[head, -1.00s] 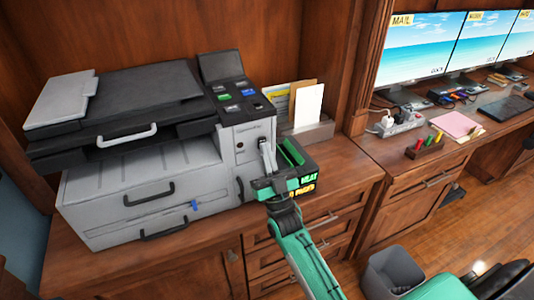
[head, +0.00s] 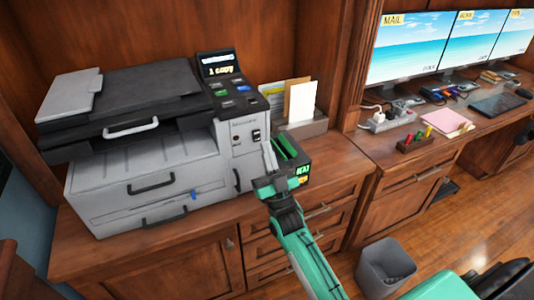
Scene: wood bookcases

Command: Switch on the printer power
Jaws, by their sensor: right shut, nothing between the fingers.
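The grey and black printer (head: 145,175) stands on the wooden counter at the left. Its small tilted screen (head: 219,65) is lit and shows "1 copy". A dark power switch (head: 256,135) is on the front panel, below the buttons on top. My right gripper (head: 269,150) is shut and empty. Its fingers point up in front of the panel, just below and right of the switch, and look apart from it. My left gripper is not in view.
A power strip (head: 392,121) and monitors (head: 408,48) are on the right desk. A grey bin (head: 386,268) is on the floor.

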